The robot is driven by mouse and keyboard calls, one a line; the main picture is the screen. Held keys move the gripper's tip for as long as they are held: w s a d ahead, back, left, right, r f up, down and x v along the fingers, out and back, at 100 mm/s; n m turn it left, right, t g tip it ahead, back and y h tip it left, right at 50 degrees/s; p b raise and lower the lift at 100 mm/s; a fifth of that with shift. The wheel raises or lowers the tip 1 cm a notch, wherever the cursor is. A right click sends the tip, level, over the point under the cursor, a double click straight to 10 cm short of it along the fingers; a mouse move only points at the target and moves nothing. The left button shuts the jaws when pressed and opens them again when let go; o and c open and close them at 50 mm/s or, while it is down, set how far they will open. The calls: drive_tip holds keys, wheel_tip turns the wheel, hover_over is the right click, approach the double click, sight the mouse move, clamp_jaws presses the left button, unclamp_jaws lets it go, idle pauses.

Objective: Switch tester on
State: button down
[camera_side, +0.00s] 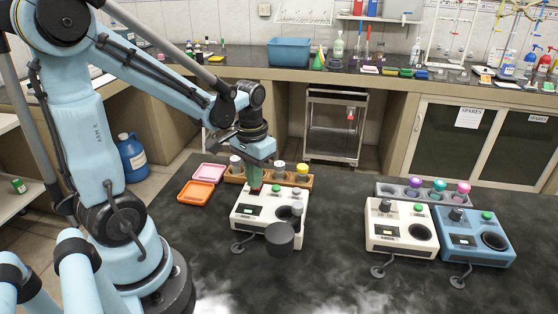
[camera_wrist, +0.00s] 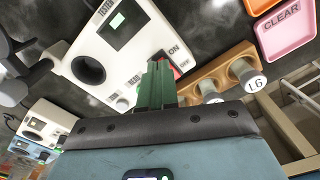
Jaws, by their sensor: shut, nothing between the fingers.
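The tester (camera_side: 262,222) is a white box on the dark bench in the side view, with a small display, a green button and a round dark well. The wrist view shows its panel (camera_wrist: 80,45) with the labels TESTER, READ and ON; the display (camera_wrist: 118,21) has a pale green patch. A red switch (camera_wrist: 181,66) by the ON label is partly hidden behind my fingers. My gripper (camera_side: 255,188) points down at the tester's back left corner, where the red part shows. In the wrist view its green fingers (camera_wrist: 158,66) are together and empty, at the switch; contact is unclear.
A dark round lid (camera_side: 281,238) juts out at the tester's front. A wooden rack (camera_side: 268,180) with capped vials stands close behind it. Pink (camera_side: 209,172) and orange (camera_side: 196,192) trays lie left. A second white device (camera_side: 400,230) and a blue one (camera_side: 478,245) stand right, with clear bench between.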

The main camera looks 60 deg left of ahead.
drive_tip(key=shift+f, duration=0.25)
drive_tip(key=shift+r, duration=3.5)
drive_tip(key=d+r+m+t, duration=0.1)
drive_tip(key=d+m+t, duration=0.2)
drive_tip(key=d+t, duration=0.4)
drive_tip(key=d, duration=0.3)
drive_tip(key=shift+w, duration=0.35)
